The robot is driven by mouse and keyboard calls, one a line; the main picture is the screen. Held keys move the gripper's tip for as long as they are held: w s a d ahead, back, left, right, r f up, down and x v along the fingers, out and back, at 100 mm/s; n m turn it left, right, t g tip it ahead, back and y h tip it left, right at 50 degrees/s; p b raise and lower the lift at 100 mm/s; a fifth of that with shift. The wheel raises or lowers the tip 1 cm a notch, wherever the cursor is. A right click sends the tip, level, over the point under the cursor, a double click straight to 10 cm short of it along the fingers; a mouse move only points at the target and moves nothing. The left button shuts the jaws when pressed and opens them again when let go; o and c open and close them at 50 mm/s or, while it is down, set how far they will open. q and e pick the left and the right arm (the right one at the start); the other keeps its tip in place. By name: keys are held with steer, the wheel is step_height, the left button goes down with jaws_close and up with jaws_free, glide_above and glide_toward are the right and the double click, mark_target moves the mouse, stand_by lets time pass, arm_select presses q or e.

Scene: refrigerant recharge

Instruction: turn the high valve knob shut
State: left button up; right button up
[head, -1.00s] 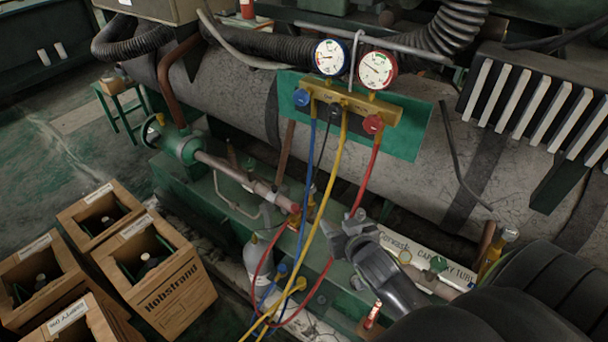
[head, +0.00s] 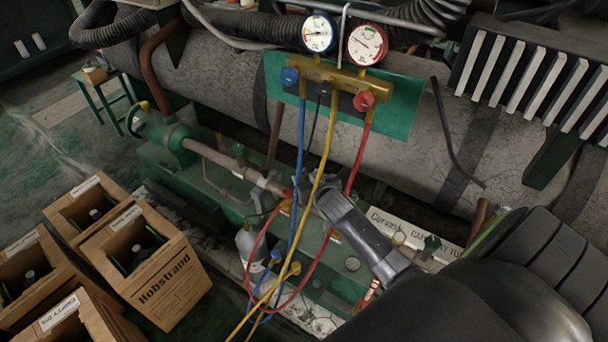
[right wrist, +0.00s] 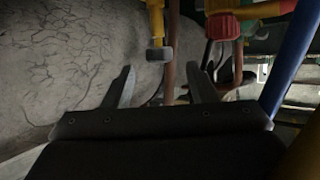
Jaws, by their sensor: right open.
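The red high valve knob (head: 364,101) sits at the right end of the brass manifold (head: 335,78), below the red-rimmed gauge (head: 367,44). My right gripper (head: 322,196) is below the manifold and apart from the red knob, close to the yellow and red hoses. In the right wrist view its two fingers (right wrist: 162,90) are spread with nothing gripped between them. A red part (right wrist: 222,26), which may be the red knob, shows above and to the right of the fingers there. My left gripper is not in view.
Blue (head: 301,150), yellow (head: 322,160) and red (head: 361,155) hoses hang from the manifold near my right gripper. A blue knob (head: 290,76) is at the manifold's left end. A large grey cylinder (head: 235,95) lies behind.

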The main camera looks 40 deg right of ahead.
mark_target(303, 172)
steer(key=shift+x, duration=1.2)
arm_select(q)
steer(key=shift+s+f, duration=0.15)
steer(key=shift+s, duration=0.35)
arm_select(e)
steer(key=shift+w+d+f, duration=0.1)
steer(key=shift+w+f, duration=0.1)
steer(key=shift+w, duration=0.35)
steer(key=c, duration=1)
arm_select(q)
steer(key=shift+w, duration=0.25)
